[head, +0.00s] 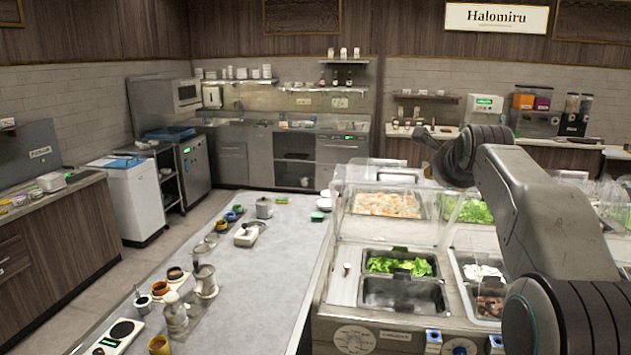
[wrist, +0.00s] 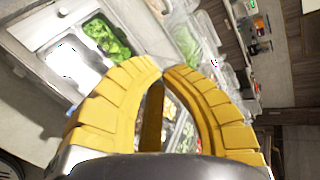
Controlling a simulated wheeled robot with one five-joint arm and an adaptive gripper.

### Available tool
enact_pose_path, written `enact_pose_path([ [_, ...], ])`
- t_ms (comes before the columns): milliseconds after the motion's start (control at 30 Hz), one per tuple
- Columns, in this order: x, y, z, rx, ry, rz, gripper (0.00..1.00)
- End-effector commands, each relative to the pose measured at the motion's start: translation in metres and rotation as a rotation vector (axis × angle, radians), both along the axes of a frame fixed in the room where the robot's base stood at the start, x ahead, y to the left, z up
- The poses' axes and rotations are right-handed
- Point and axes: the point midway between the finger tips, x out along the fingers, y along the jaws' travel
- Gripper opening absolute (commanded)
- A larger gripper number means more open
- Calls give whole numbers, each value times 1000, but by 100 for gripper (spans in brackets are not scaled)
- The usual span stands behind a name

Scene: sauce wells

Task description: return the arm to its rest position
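My arm (head: 540,205) rises at the right of the head view, bent at its upper joint, over the right part of the food counter. Its far end points away to the left and back, and the yellow fingers cannot be made out there. In the wrist view my gripper (wrist: 165,71) shows two yellow segmented fingers whose tips come together. Nothing is held between them. Through the gap below the tips I see food pans, out of grip.
The food counter has lettuce (head: 400,266), an empty-looking pan (head: 402,295) and a clear cover (head: 385,215). A grey worktop (head: 265,280) at left carries sauce pots, a bottle (head: 175,315) and a scale (head: 120,332). Wells also show in the wrist view, with greens (wrist: 103,38).

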Motion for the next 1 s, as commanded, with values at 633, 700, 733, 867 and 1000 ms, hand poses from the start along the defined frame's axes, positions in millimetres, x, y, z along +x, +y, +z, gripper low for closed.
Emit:
enact_pose_path([
  [633,-98,15,-191,-956,604,986,0],
  [700,-129,21,-210,-1024,649,1140,0],
  [733,-144,23,-218,-1050,664,1207,0],
  [867,-210,37,-246,-1119,706,1455,0],
  [1000,-284,52,-270,-1120,731,1611,0],
])
